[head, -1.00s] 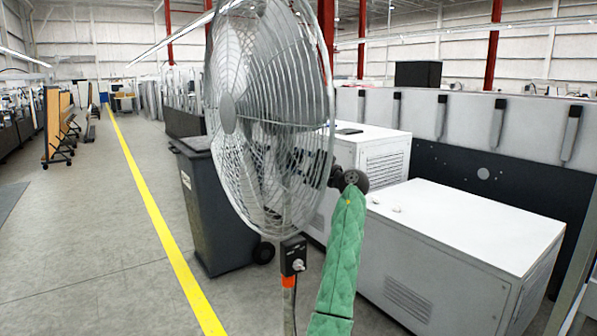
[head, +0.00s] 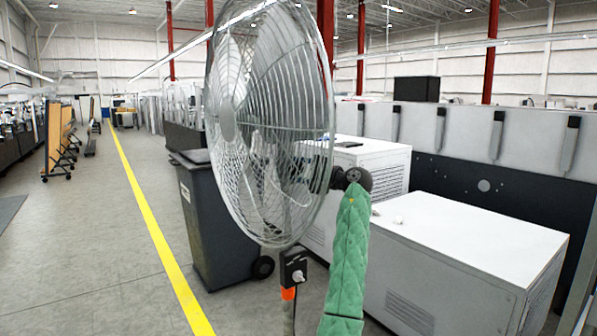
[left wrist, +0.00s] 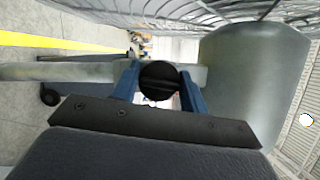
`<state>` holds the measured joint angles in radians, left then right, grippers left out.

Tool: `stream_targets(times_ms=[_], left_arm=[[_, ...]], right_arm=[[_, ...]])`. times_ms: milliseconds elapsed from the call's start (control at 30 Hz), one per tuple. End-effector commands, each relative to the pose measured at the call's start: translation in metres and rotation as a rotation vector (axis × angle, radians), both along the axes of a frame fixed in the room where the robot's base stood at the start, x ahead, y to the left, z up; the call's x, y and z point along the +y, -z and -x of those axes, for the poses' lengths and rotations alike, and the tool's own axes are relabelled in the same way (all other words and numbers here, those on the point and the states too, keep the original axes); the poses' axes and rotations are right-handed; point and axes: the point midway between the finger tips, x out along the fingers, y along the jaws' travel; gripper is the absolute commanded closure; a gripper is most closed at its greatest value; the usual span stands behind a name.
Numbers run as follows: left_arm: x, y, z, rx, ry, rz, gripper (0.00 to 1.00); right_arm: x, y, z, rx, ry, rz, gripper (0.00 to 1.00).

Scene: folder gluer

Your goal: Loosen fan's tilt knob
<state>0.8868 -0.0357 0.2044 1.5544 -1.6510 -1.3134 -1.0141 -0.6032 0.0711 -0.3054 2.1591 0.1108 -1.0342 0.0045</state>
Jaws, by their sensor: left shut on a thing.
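The pedestal fan (head: 262,125) stands close in front in the head view, its wire cage turned to the left. In the left wrist view, the round black tilt knob (left wrist: 158,76) sits over the grey fan pole (left wrist: 60,72), beside the grey motor housing (left wrist: 255,70). My left gripper (left wrist: 160,86) has its blue fingers on either side of the knob, shut on it. In the head view my left gripper (head: 318,174) is a dark shape behind the cage, and the knob is hidden there. My right gripper is not in view.
A control box (head: 293,268) is on the pole below the cage. A dark wheeled bin (head: 215,225) stands behind the fan at left. White cabinets (head: 455,245) stand at right. Open floor with a yellow line (head: 150,215) lies at left.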

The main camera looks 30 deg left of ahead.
Motion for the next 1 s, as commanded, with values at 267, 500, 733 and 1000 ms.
stream_targets(times_ms=[267, 500, 733, 1000], left_arm=[[0.000, 0.002, 0.000, 0.002, 0.000, 0.002, 0.37], [0.000, 0.001, 0.000, 0.002, 0.000, 0.000, 0.37], [-0.015, 0.003, 0.000, 0.001, 0.001, 0.000, 0.37], [-0.056, 0.007, 0.000, 0.001, 0.001, 0.000, 0.37]], right_arm=[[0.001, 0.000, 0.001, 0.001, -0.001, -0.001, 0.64], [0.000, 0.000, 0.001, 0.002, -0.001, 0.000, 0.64], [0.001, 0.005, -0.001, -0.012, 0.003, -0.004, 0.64], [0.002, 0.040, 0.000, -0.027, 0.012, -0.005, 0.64]])
